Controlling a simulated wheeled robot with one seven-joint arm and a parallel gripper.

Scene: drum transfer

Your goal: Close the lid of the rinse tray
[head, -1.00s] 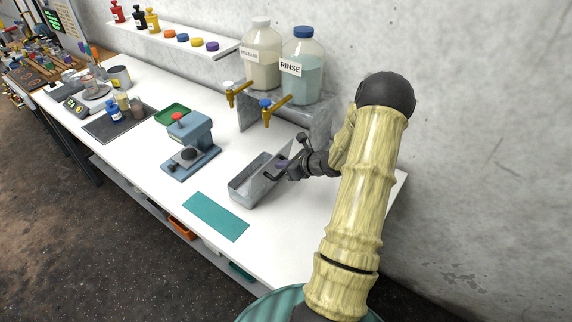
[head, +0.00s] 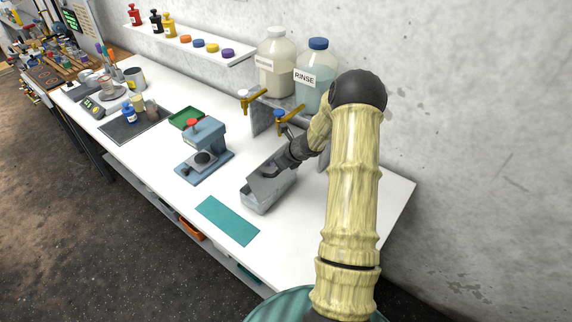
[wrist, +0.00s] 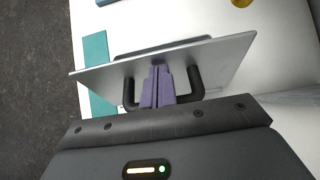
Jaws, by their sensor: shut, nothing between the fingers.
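The rinse tray (head: 266,203) is a grey, box-shaped tray on the white bench, in the middle of the head view. Its flat grey lid (head: 264,187) is tilted low over it, partly closed; the lid also shows in the wrist view (wrist: 225,58). A black bar handle (wrist: 196,86) stands on the lid's outer face. My gripper (wrist: 157,84) is shut and empty, its purple fingers between the handle's two legs, at or very near the lid's face. Whether they touch it cannot be told. In the head view my wrist comes in from behind the tray.
A RINSE bottle (head: 316,73) and a second large bottle (head: 275,63) with taps stand on a grey stand behind the tray. A blue-grey press (head: 204,148) stands to the left. A flat teal mat (head: 228,220) lies in front. The bench right of the tray is clear.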

